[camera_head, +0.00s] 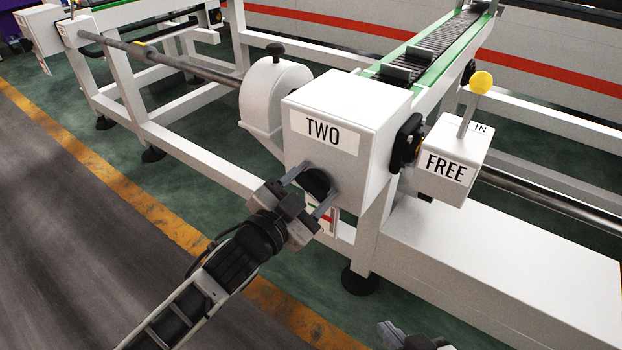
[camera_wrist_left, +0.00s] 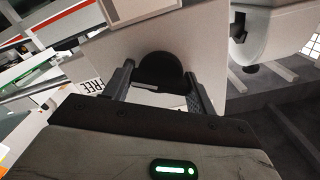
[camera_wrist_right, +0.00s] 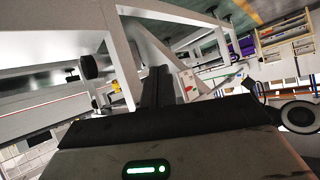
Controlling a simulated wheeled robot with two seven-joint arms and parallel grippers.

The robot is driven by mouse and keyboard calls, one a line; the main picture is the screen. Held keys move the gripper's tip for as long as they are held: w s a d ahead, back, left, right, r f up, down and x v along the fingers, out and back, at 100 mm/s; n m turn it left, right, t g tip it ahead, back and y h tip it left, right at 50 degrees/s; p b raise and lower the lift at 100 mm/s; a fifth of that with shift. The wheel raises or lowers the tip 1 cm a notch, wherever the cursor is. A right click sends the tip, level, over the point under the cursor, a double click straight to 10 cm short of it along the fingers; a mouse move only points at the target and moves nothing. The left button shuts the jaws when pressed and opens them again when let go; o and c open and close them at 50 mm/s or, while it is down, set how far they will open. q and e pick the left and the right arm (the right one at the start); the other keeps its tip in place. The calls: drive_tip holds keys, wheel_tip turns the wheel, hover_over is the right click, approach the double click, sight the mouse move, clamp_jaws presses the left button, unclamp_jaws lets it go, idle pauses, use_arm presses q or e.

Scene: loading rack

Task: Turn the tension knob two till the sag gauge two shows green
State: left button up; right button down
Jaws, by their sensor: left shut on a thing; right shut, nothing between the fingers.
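The black round tension knob two (camera_head: 316,181) is on the front of a white box (camera_head: 300,98) labelled TWO. My left gripper (camera_head: 308,187) is shut on it, one finger on each side; the left wrist view also shows the knob (camera_wrist_left: 160,68) between the fingers. A small white panel with red and green marks (camera_head: 329,222) shows just below the box, partly hidden by my left gripper; I cannot tell its reading or whether it is sag gauge two. My right gripper (camera_wrist_right: 156,85) is shut and empty, and only part of it shows at the head view's bottom edge.
A smaller white box (camera_head: 447,160) marked FREE and IN, with a yellow-tipped lever (camera_head: 481,83), stands right of the TWO box. A green-edged conveyor (camera_head: 440,45) runs behind. A white frame and leg are below. Grey floor at left is clear.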

use_arm(q)
drive_tip(key=m+p, duration=0.1)
drive_tip(key=m, duration=0.4)
drive_tip(key=shift+m+p, duration=0.3)
drive_tip(key=shift+p, duration=0.05)
drive_tip(key=shift+s+f+m+p, duration=0.1)
drive_tip(key=shift+m+p, duration=0.3)
drive_tip(key=shift+m, duration=1.9)
drive_tip(key=o, duration=1)
drive_tip(key=shift+b+v, duration=0.85)
drive_tip(key=shift+v, duration=7.15)
